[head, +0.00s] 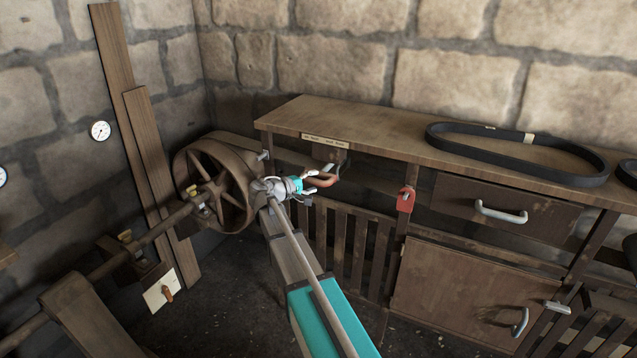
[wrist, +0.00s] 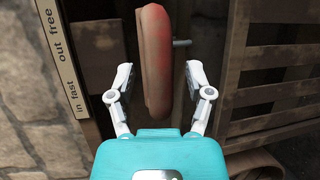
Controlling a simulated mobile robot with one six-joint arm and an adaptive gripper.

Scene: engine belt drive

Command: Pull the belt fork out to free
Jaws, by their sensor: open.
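The belt fork's handle (head: 325,180) is a worn red grip below the front edge of the wooden bench. In the wrist view the red handle (wrist: 157,60) stands lengthwise between my fingers, with a short metal pin at its right. A label plate (head: 325,138) on the bench edge reads "in fast" and "out free" in the wrist view (wrist: 62,60). My gripper (head: 308,182) is open at the handle. Its fingertips (wrist: 158,84) lie one on each side of the handle, with visible gaps. The fork's inner end is hidden.
A spoked pulley wheel (head: 222,185) with a shaft stands left of my gripper. A slatted wooden guard (head: 345,240) is below. A loose black belt (head: 520,150) lies on the bench (head: 385,128). A red tag (head: 405,199) hangs on the bench post.

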